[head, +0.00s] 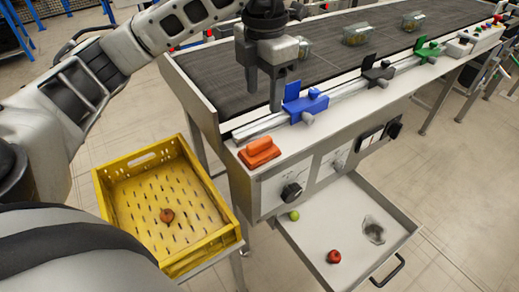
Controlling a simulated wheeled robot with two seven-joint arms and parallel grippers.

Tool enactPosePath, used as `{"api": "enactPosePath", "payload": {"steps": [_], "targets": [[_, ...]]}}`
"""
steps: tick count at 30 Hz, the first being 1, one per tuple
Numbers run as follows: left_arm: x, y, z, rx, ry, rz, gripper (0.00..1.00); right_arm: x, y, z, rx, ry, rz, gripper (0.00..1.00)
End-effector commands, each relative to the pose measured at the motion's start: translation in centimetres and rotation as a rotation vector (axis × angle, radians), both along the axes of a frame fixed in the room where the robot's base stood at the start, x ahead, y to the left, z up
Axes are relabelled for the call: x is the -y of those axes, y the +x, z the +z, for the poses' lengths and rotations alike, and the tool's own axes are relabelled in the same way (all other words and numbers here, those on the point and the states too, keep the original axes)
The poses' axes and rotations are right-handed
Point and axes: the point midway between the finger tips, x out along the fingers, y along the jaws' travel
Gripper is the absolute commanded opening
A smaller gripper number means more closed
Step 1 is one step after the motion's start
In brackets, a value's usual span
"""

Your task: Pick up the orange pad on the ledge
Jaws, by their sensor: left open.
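The orange pad (260,151) lies on the white ledge (262,174) at the near left corner of the conveyor. It has a raised grip on top. My left gripper (262,92) points down above the conveyor's near end, behind the pad and higher in the picture. Its jaws are open, with nothing seen between them, and apart from the pad. My right gripper is not in the picture.
A blue clamp (305,103) sits on the rail right of the pad, with black and green (427,48) ones beyond. A yellow crate (104,190) stands at lower left. An open drawer (352,186) sticks out below, holding a red fruit (334,257) and a green fruit (294,216).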

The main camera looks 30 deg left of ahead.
Motion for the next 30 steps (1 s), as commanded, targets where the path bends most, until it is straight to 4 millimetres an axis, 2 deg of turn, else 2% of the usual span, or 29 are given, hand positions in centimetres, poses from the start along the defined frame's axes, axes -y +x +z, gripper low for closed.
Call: {"api": "enactPosePath", "payload": {"steps": [1,9,12,19,25,30], "targets": [[0.1,-0.2,-1.6,-0.007,-0.002,-0.003,0.56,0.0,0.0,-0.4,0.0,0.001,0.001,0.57],[0.1,-0.2,-6.8,-0.007,-0.004,-0.004,0.56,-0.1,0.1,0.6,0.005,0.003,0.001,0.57],[0.1,-0.2,-8.1,-0.004,-0.005,-0.005,0.56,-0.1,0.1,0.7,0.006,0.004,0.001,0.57],[0.0,-0.4,-9.6,-0.004,-0.006,-0.005,0.56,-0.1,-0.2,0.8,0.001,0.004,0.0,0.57],[-0.4,-0.9,-12.6,-0.004,-0.006,-0.005,0.56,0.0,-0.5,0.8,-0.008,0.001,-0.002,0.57],[-0.3,-0.9,-13.9,-0.001,-0.006,-0.007,0.56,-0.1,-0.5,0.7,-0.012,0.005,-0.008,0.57]]}}
